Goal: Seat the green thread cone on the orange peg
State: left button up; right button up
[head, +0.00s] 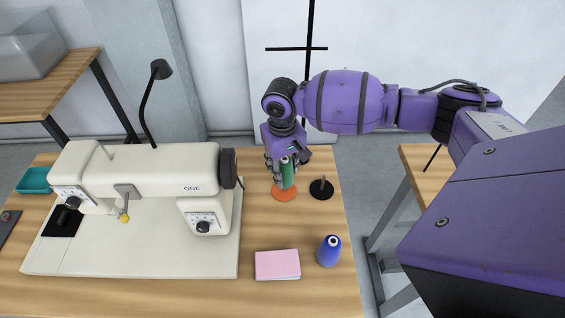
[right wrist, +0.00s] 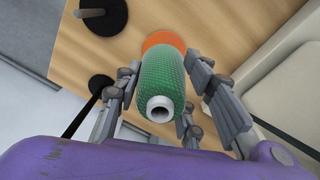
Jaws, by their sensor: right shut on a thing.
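The green thread cone (head: 287,175) is upright or nearly so in my right gripper (head: 284,168), with fingers on both sides of it. In the right wrist view the cone (right wrist: 161,78) shows its white hollow core end towards the camera. The orange peg's round base (head: 284,195) lies on the table directly below the cone; part of it shows past the cone in the right wrist view (right wrist: 163,40). The peg's shaft is hidden. I cannot tell whether the cone touches the base or is around the shaft. My left gripper is not in view.
A black-based peg (head: 321,188) stands just right of the orange base. A blue cone (head: 329,250) and a pink pad (head: 277,265) are nearer the front. The cream sewing machine (head: 150,175) stands to the left. The table's right edge is close.

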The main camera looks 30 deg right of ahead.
jog(key=shift+f, duration=1.75)
jog(key=o, duration=1.3)
jog(key=r, duration=1.2)
jog(key=shift+a, duration=0.25)
